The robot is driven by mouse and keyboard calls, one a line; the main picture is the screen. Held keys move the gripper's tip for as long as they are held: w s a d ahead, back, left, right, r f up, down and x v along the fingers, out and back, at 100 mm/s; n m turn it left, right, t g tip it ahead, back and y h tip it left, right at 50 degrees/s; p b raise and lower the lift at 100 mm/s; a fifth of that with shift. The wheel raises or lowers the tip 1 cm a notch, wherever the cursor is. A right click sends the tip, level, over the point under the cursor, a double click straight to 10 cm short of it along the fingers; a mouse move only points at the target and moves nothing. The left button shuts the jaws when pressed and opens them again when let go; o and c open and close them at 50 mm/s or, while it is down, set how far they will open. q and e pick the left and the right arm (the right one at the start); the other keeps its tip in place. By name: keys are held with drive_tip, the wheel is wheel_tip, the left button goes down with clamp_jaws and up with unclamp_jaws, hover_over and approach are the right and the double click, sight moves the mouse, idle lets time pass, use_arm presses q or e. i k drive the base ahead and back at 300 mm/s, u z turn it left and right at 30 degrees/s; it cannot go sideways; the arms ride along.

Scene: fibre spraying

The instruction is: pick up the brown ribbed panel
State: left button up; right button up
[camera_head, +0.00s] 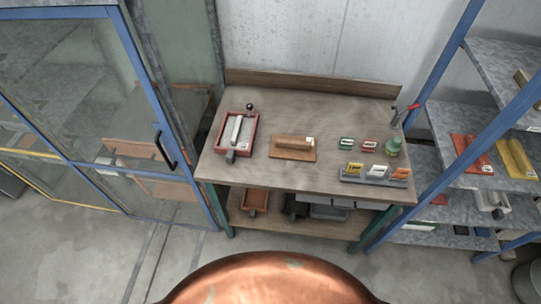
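A flat brown rectangular panel (284,153) lies on the wooden-topped workbench (243,101), near its middle. A lighter brown raised bar runs along its top, with a small white label at the right end. It is too small to tell whether its surface is ribbed. Neither of my grippers is in view, and nothing touches the panel.
A red tray (219,143) with a grey tool is left of the panel. A blue-framed glass cabinet stands left; blue-framed shelves (490,64) with red and yellow pieces stand right.

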sight(282, 147)
drive_tip(key=u, duration=0.1)
drive_tip(key=k, duration=0.3)
drive_tip(key=u, duration=0.8)
drive_tip(key=i, duration=0.85)
drive_tip(key=z, duration=0.7)
